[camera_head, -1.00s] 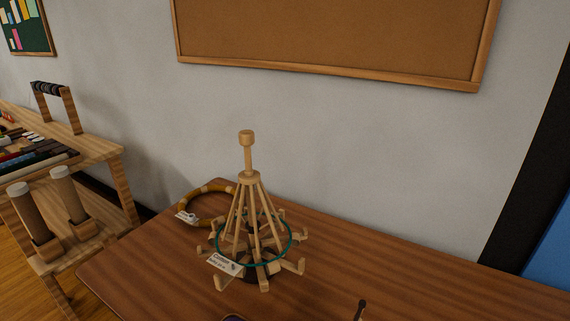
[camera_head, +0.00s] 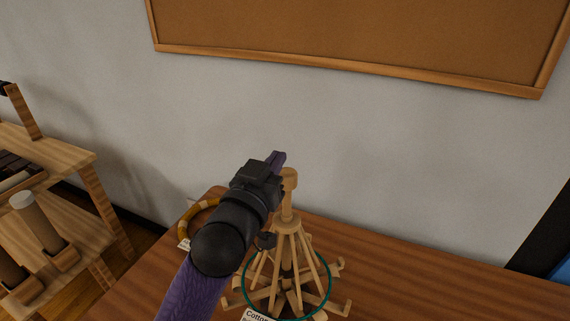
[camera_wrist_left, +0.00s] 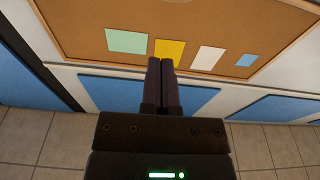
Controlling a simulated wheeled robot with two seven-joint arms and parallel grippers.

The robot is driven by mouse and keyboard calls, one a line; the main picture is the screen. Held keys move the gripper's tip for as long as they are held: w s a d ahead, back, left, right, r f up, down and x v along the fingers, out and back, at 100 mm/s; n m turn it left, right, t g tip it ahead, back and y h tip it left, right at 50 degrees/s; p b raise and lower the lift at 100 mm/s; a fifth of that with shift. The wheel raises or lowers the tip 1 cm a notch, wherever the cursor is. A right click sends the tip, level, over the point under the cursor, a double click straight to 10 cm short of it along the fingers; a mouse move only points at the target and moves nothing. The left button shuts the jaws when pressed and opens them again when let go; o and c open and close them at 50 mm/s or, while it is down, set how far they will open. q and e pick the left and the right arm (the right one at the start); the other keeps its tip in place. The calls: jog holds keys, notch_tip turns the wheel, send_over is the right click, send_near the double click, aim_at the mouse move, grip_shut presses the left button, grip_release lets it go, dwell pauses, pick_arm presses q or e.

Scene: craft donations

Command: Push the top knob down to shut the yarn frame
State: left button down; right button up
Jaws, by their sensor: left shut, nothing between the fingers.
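The wooden yarn frame (camera_head: 287,250) stands upright on the table, its ribs sloping down and outward from a collar to a ring of pegs. A teal loop (camera_head: 328,291) runs around the ribs. The top knob (camera_head: 290,177) sits on a post above the collar. My left gripper (camera_head: 279,158) is shut and empty, its fingertips at about the knob's height or slightly above, just left of it in the head view. I cannot tell whether they touch. The left wrist view shows the shut fingers (camera_wrist_left: 162,68), with no yarn frame in sight. My right gripper is out of view.
A brown and yellow ring (camera_head: 186,222) lies on the wooden table (camera_head: 430,290) left of the frame. A wooden rack (camera_head: 75,170) stands farther left. A wall with a cork board (camera_head: 350,40) is behind. The table's right side looks clear.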

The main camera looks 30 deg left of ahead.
aim_at(284, 174)
pick_arm(q)
jog(key=w, duration=0.3)
jog(key=shift+w+a+r, duration=0.15)
jog(key=shift+w+r, duration=0.15)
jog(key=shift+w, duration=0.1)
notch_tip(284, 174, down, 3)
jog(key=shift+s+r+b, duration=0.1)
jog(key=shift+b, duration=0.25)
jog(key=shift+s+f, duration=0.2)
jog(key=shift+f, duration=0.45)
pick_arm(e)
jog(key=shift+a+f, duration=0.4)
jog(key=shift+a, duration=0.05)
pick_arm(q)
notch_tip(284, 174, down, 5)
jog(key=b, duration=0.2)
jog(key=shift+r+b, duration=0.15)
jog(key=shift+b, duration=0.25)
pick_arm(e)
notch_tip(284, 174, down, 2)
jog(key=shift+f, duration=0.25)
